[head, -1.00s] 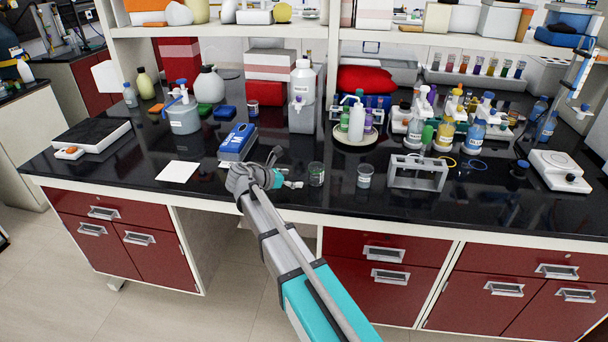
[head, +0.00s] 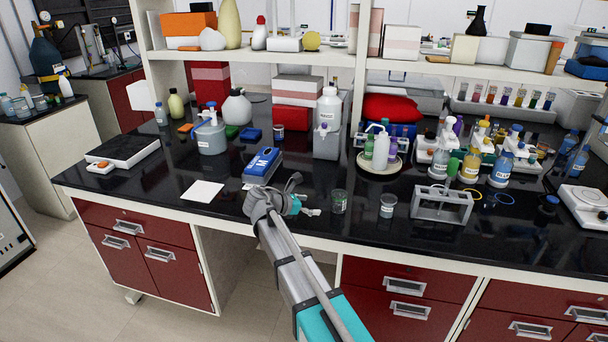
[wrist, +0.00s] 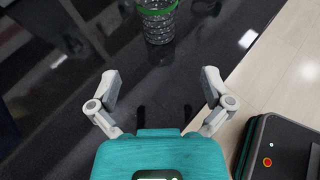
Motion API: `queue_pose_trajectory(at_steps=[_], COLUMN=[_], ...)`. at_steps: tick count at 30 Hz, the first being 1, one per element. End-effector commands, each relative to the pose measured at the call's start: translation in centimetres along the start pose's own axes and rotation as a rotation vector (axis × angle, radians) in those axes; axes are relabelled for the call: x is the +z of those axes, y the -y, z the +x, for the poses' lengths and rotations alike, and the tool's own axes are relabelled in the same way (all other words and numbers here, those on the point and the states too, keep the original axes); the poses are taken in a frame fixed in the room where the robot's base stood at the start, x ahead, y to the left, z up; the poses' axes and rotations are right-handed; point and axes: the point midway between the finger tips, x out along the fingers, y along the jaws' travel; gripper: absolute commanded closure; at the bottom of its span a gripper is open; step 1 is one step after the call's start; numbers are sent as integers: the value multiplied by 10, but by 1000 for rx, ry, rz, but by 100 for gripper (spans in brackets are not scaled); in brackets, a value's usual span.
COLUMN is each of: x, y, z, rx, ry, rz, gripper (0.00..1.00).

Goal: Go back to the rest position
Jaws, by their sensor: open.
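My gripper (head: 312,212) is over the front edge of the black bench top, at the end of my outstretched arm. In the wrist view my gripper (wrist: 160,90) has its two fingers spread wide with nothing between them. A glass beaker (head: 339,203) stands on the bench just right of my gripper, apart from it. A glass vessel with a green band (wrist: 157,22) shows beyond the fingertips in the wrist view.
A labelled small beaker (head: 387,206) and a grey rack (head: 442,206) stand to the right. A blue device (head: 262,164) lies behind my gripper, and a white sheet (head: 203,191) lies to the left. Red drawers (head: 405,283) are below the bench top (head: 330,226). Floor shows at left.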

Motion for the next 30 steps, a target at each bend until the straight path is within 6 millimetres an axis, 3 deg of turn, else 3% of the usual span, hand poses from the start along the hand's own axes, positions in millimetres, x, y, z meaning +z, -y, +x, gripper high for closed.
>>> queue_pose_trajectory(at_steps=[8,18,30], x=[-5,-26,-47], y=[40,128,220], z=[20,44,32], rx=[-58,-297,-765], ry=[-128,-409,-642], rz=[210,757,1400], gripper=[0,0,0])
